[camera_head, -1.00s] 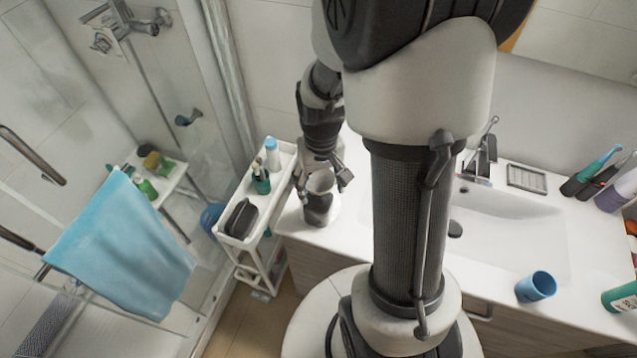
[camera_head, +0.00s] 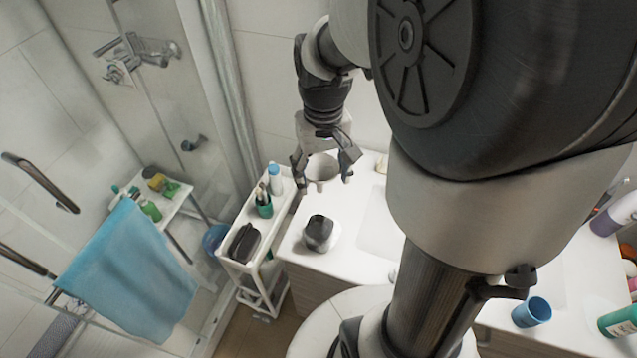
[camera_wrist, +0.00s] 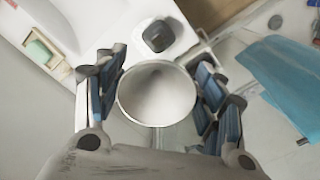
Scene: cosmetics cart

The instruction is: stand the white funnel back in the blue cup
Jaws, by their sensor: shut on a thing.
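The white funnel (camera_head: 321,169) is held in the air by my gripper (camera_head: 325,172), above the left end of the counter. In the wrist view my gripper (camera_wrist: 160,97) is shut on the white funnel (camera_wrist: 157,93), with a finger at each side of its round wide mouth. The mouth faces the wrist camera, and the spout points down in the head view. The blue cup (camera_head: 532,312) stands upright on the front of the counter at the right, far from my gripper.
A dark-topped white container (camera_head: 321,232) stands on the counter below the funnel. A white cart (camera_head: 235,266) with bottles and a black case (camera_head: 244,243) stands left of the counter. A green bottle (camera_head: 620,322) is right of the cup. My arm hides much of the sink.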

